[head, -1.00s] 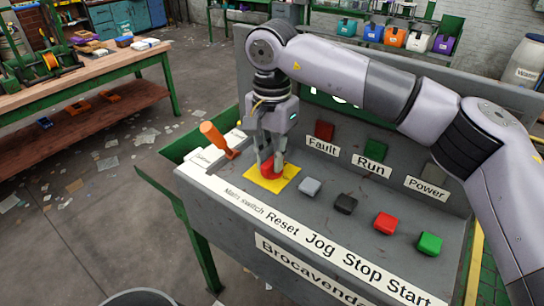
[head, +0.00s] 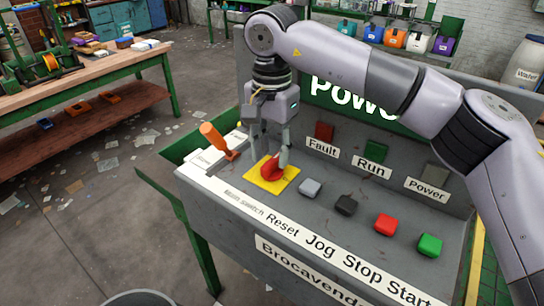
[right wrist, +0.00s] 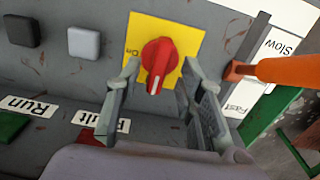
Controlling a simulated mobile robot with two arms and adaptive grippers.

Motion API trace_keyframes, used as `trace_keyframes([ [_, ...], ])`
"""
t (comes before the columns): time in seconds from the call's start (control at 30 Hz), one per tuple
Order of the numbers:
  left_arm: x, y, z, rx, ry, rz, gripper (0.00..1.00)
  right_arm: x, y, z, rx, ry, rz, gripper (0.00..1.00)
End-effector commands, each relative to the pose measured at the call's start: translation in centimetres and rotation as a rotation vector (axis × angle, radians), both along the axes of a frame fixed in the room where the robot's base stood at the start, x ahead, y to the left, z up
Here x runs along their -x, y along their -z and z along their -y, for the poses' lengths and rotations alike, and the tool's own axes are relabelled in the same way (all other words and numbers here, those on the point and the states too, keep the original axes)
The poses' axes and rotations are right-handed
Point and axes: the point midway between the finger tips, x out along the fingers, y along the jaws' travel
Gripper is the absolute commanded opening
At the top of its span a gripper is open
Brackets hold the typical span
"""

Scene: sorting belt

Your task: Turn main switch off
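The main switch is a red rotary knob (head: 271,169) on a yellow plate (head: 290,177), at the left end of the grey console. In the right wrist view the knob (right wrist: 158,55) has a white mark pointing to the bottom of the picture, and an "On" label sits at the plate's left. My right gripper (head: 269,153) is just above the knob, with its fingers apart and nothing held. In the wrist view the fingertips stand to either side of the knob's lower part, with gaps visible. My left gripper is not in view.
An orange lever (head: 213,136) stands left of the switch, close to my right gripper. Grey, black, red and green buttons (head: 346,204) run to the right. Fault, Run and Power lamps (head: 376,150) sit behind. A wooden workbench (head: 100,65) stands at the far left.

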Motion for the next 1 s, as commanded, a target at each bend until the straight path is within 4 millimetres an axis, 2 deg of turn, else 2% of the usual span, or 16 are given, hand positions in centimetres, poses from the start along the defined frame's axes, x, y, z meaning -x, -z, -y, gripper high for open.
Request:
trace_keyframes([
  [0.2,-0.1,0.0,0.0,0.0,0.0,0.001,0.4,-0.1,-5.0,-0.1,-0.001,0.001,0.003,0.35],
  [0.43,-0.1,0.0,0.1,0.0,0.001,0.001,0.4,0.0,-8.7,0.0,0.0,0.0,0.001,0.35],
  [0.6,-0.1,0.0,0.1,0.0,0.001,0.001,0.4,0.0,-9.7,0.0,0.0,0.0,0.0,0.35],
  [1.0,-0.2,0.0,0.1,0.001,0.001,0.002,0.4,0.0,-9.8,0.0,0.0,-0.001,0.0,0.35],
])
